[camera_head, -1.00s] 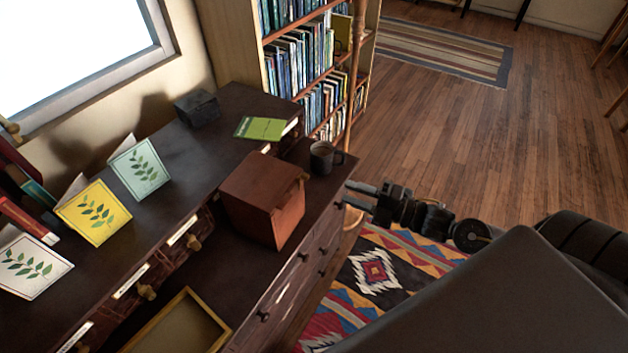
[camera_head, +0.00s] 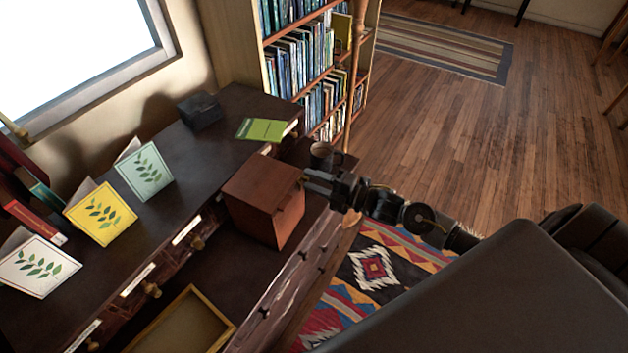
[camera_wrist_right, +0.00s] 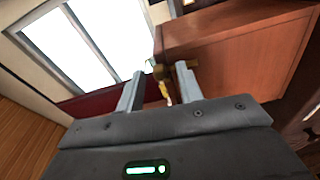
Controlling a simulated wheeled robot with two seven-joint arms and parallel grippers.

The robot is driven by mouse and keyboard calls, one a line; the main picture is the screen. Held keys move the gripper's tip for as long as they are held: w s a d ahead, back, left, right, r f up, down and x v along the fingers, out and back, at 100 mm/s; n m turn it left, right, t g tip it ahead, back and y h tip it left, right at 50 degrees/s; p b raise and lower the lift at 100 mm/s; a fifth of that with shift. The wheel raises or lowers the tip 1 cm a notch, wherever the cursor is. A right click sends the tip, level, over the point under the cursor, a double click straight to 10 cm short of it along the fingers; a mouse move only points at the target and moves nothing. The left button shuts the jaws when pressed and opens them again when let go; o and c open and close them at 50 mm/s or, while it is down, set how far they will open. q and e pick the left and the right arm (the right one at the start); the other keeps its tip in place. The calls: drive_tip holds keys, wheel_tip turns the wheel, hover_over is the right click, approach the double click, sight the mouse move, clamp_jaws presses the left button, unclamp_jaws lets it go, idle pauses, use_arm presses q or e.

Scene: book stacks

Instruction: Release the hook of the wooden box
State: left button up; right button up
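The reddish-brown wooden box (camera_head: 262,188) stands on the lower shelf of the dark desk, and its side fills the upper right of the right wrist view (camera_wrist_right: 240,55). A small brass hook (camera_wrist_right: 160,73) shows at the box's edge in the right wrist view. My right gripper (camera_head: 306,180) is at the box's upper right corner. In the right wrist view its two fingers (camera_wrist_right: 159,88) are apart, with the hook between them. I cannot tell whether either finger touches the hook. My left gripper is not in view.
A dark mug (camera_head: 322,156) stands just behind my right gripper. A yellow-rimmed tray (camera_head: 228,326) lies in front of the box. Leaf-pattern cards (camera_head: 100,212), a green book (camera_head: 262,129) and a dark small box (camera_head: 200,110) sit on the upper desk. A bookshelf (camera_head: 250,60) stands behind.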

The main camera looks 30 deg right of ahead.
clamp_jaws()
idle(0.3)
drive_tip(key=shift+w+d+f+m+t+p, duration=0.1)
drive_tip(key=shift+w+d+f+m+p, duration=0.35)
drive_tip(key=shift+m, duration=1.75)
drive_tip(key=shift+w+d+f+m+t+p, duration=0.2)
drive_tip(key=shift+d+f+m, duration=0.35)
drive_tip(key=shift+m, duration=1.65)
drive_tip(key=shift+w+d+f+m+p, duration=0.35)
drive_tip(key=shift+f+m, duration=0.3)
drive_tip(key=shift+m, duration=1.55)
drive_tip(key=shift+s, duration=0.15)
unclamp_jaws()
